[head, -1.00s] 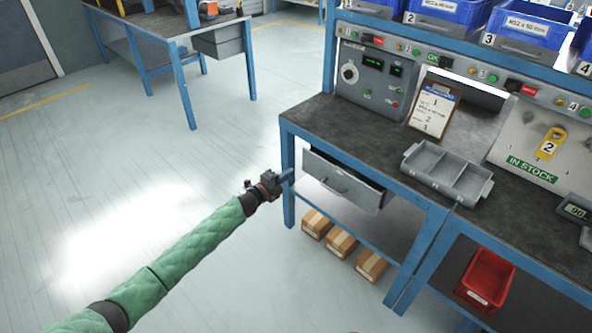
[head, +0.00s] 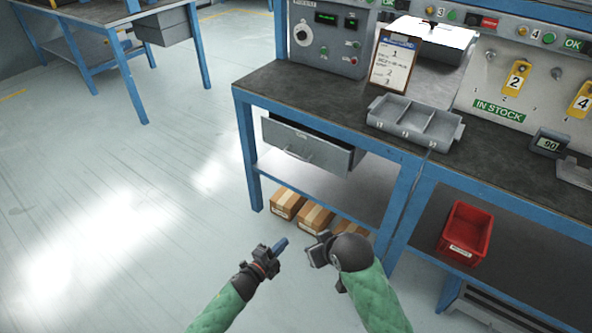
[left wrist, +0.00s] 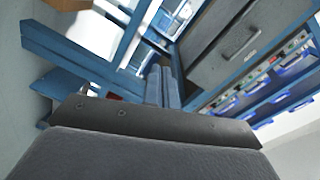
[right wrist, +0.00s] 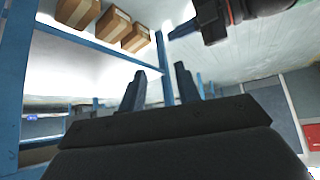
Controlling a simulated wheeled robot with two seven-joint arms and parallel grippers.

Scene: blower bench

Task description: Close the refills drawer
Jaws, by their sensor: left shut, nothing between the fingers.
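The grey drawer (head: 305,148) hangs under the bench top and stands pulled out, with its dark inside showing behind the front. Its front has a bar handle; I can read no label on it. The drawer front (left wrist: 222,48) and its handle also show in the left wrist view. My left gripper (head: 281,246) is shut and empty, in front of and below the drawer, apart from it. My right gripper (head: 316,253) is just to its right, also below the drawer; its fingers (right wrist: 160,88) stand apart with nothing between them.
Cardboard boxes (head: 316,217) sit low under the drawer. The blue bench leg (head: 248,155) stands left of it. A grey divided tray (head: 415,123) and a clipboard (head: 394,65) are on the bench top. A red bin (head: 466,232) is on the lower right shelf. Floor at left is clear.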

